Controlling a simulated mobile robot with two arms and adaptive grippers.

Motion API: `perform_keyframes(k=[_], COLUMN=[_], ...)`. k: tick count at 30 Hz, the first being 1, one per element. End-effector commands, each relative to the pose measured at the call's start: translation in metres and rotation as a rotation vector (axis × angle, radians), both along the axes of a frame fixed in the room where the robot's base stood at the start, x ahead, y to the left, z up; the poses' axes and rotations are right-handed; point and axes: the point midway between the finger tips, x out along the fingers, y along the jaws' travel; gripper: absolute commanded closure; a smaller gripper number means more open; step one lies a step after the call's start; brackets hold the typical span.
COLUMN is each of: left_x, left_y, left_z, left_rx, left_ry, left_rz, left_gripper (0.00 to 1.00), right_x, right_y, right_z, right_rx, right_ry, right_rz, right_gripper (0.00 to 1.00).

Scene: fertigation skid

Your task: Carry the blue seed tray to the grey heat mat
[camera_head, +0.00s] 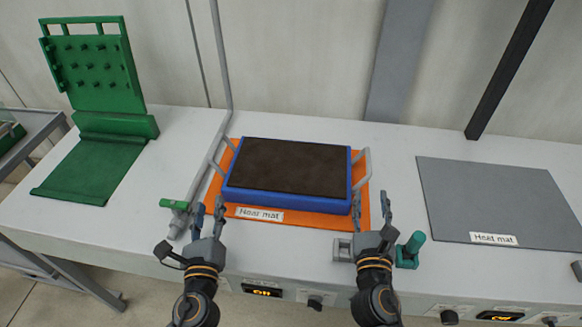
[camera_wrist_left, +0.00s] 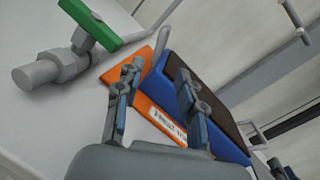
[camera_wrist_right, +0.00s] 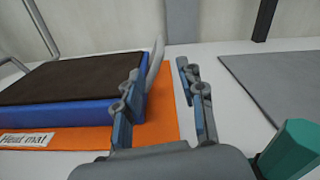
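The blue seed tray (camera_head: 290,202), filled with dark soil, lies on an orange heat mat (camera_head: 215,196). It has a light grey handle at each short end. The grey heat mat (camera_head: 500,195) lies bare to the right. My left gripper (camera_head: 207,213) is open and empty at the tray's front left corner. In the left wrist view its fingers stand apart before the tray (camera_wrist_left: 220,120). My right gripper (camera_head: 372,207) is open and empty at the front right corner. In the right wrist view the right handle (camera_wrist_right: 155,65) shows just behind its left finger; contact cannot be told.
A grey valve with a green lever (camera_head: 174,204) stands left of my left gripper. A teal-knobbed fitting (camera_head: 411,248) is right of my right gripper. A green rack (camera_head: 95,75) stands at the back left. White bench shows between the mats.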

Motion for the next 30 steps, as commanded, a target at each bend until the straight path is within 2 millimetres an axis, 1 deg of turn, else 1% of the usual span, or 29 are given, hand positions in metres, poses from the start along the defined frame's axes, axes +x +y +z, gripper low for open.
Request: perform_keyframes(k=[5, 8, 11, 21, 24, 27, 30], left_x=[0.002, 0.01, 0.025, 0.091, 0.108, 0.122, 0.131], left_y=[0.0, 0.001, 0.002, 0.006, 0.007, 0.008, 0.009], left_z=[0.0, 0.0, 0.001, 0.001, 0.001, 0.001, 0.0], left_rx=[-0.001, -0.002, -0.002, -0.002, -0.002, -0.001, -0.002], left_ry=[-0.001, -0.001, -0.004, -0.001, -0.001, -0.001, -0.001], left_rz=[0.001, 0.002, 0.002, 0.002, 0.002, 0.001, 0.001], left_gripper=[0.61, 0.61, 0.61, 0.61, 0.61, 0.61, 0.61], right_x=[0.002, 0.01, 0.024, 0.09, 0.107, 0.121, 0.13], right_y=[-0.001, -0.002, -0.004, -0.014, -0.017, -0.019, -0.02], right_z=[0.0, 0.001, 0.001, 0.001, 0.001, 0.001, 0.0], right_rx=[0.002, 0.003, 0.002, 0.004, 0.003, 0.004, 0.003], right_ry=[0.0, -0.003, -0.004, -0.003, -0.001, -0.001, -0.001], right_rz=[-0.001, -0.001, 0.0, -0.002, -0.002, -0.002, -0.002], right_gripper=[0.61, 0.61, 0.61, 0.61, 0.61, 0.61, 0.61])
